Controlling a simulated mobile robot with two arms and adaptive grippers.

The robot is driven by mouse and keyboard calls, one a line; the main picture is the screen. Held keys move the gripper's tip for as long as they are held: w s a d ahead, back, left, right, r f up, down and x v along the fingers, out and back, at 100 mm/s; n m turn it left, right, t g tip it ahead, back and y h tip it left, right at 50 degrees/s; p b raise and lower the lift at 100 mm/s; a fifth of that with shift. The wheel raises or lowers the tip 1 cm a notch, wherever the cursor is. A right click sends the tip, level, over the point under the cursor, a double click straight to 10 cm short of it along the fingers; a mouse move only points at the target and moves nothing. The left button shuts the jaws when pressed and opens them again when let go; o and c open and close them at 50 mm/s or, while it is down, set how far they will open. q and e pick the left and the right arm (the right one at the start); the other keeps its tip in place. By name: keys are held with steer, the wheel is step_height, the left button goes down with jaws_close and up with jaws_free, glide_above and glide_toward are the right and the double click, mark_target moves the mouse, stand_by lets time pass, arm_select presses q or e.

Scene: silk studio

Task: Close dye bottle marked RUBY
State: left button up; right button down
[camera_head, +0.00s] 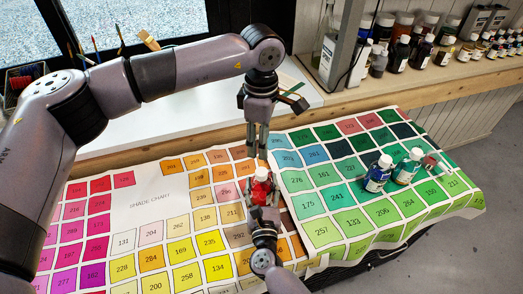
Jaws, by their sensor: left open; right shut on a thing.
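A small bottle of red dye (261,188) stands upright over the shade chart near the middle of the head view. Its label is too small to read. A white top (262,172) shows at its upper end; I cannot tell whether it is a seated cap. My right gripper (263,207) comes up from below and is shut on the red bottle, hiding its lower part. My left gripper (258,153) points down just above the white top, with its fingers open. I cannot tell whether the fingertips touch the top.
The shade chart (150,215) covers the table. Several bottles line the back shelf, with a brown one (400,54) among them. Brushes (120,38) stand at the back left.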

arm_select(q)
steer(key=shift+r, duration=0.4)
arm_select(e)
steer(key=c, duration=0.6)
jaws_free()
steer(key=shift+c, duration=0.2)
steer(key=shift+s, duration=0.1)
steer(key=s, duration=1.1)
steer(key=shift+s+d, duration=0.35)
steer(key=shift+s, duration=0.05)
